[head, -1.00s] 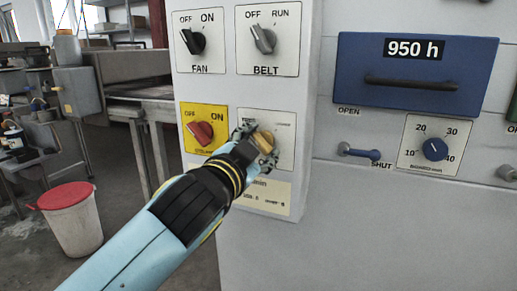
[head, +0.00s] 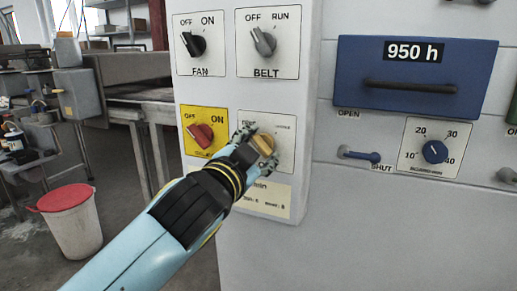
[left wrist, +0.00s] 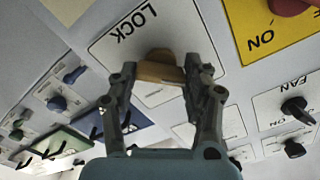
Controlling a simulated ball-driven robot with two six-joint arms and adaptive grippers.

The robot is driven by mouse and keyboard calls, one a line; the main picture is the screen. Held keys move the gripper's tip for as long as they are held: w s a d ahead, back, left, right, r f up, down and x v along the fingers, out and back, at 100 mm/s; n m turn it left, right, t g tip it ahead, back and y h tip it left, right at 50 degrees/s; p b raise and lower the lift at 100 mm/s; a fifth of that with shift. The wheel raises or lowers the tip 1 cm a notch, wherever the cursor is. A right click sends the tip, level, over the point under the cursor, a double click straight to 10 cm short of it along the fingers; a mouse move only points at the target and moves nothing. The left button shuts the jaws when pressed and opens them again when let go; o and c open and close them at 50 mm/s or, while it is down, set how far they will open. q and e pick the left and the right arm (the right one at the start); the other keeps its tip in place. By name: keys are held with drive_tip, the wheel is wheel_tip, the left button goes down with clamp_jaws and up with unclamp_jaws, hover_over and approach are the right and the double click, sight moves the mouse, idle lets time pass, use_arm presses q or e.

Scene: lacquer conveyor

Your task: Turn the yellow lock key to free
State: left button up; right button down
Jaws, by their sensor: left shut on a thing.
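The yellow lock key (head: 264,143) is a knob on a white plate (head: 285,162) at the lower right of the grey switch panel. My left gripper (head: 254,146) is at the key, with its fingers on either side and the wrist coming from the lower left. In the left wrist view, the key (left wrist: 158,70) sits between the two fingertips, which are shut on it. The word LOCK shows on its plate there. The small position words on the plate are too blurred to read surely, and the gripper covers part of the plate.
A red knob (head: 201,135) on a yellow plate is close on the left. The FAN knob (head: 194,44) and BELT knob (head: 264,42) are above. A blue drawer (head: 418,75), a blue lever (head: 360,155) and a dial (head: 435,151) are on the right. A bin (head: 72,220) stands at lower left.

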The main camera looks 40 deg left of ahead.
use_arm(q)
drive_tip(key=o, duration=1.2)
drive_tip(key=shift+s, duration=0.15)
drive_tip(key=v, duration=1.1)
drive_tip(key=shift+s, duration=0.35)
